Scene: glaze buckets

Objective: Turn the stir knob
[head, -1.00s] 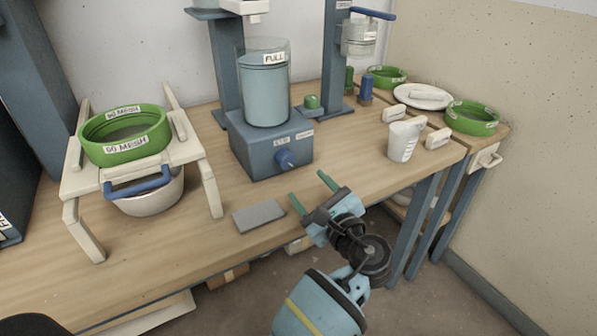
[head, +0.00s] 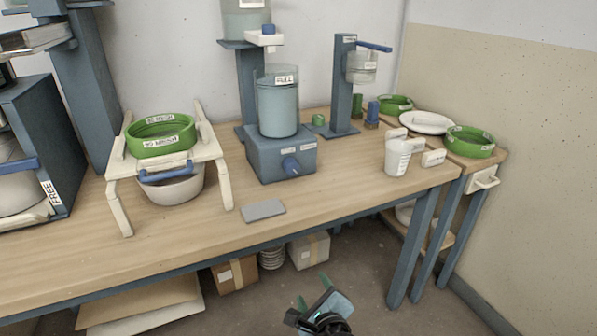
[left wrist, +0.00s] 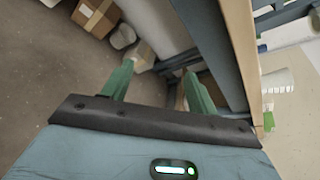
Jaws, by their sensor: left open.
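A clear bucket labelled FULL (head: 278,108) stands on that base. My left gripper (head: 314,291) is at the bottom of the head view, in front of and below the table edge, well apart from the knob. Its two green fingers are spread and empty; they also show in the left wrist view (left wrist: 160,86), facing boxes under the table. The knob is not seen in the left wrist view. My right gripper is not in view.
The wooden table (head: 330,200) has a grey pad (head: 263,210) before the stirrer. A green sieve (head: 160,136) sits on a white stand at left, and a white cup (head: 397,158) stands at right. Boxes (head: 234,274) lie under the table.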

